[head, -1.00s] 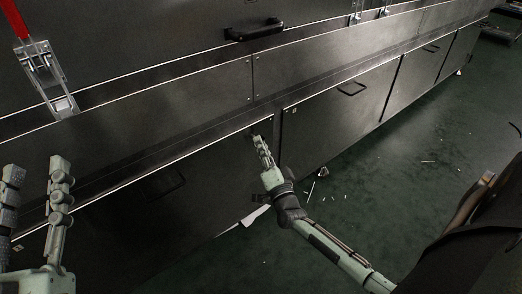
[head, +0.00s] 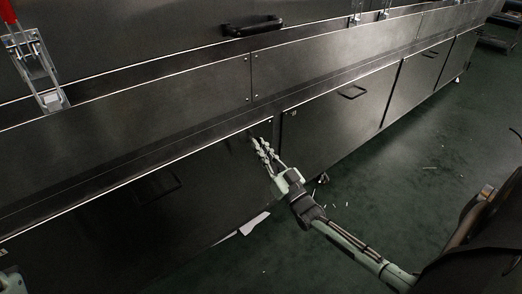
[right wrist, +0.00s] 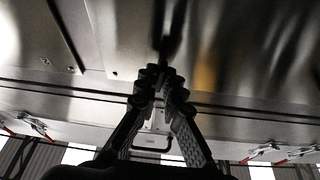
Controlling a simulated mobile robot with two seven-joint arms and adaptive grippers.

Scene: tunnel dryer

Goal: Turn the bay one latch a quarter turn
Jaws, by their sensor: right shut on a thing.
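My right gripper (head: 261,145) is at the upper right corner of the left lower door (head: 205,195), close against its dark face. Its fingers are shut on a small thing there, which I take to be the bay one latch. The fingers hide nearly all of it, so its angle cannot be read. In the right wrist view the fingertips (right wrist: 161,78) come together in front of the metal panel. Only a small pale part of my left arm shows at the bottom left corner of the head view; its fingers are out of frame.
A black upper handle (head: 253,26) and a metal toggle clamp (head: 36,68) sit above. A white scrap (head: 254,224) and small litter lie near the green floor (head: 370,205).

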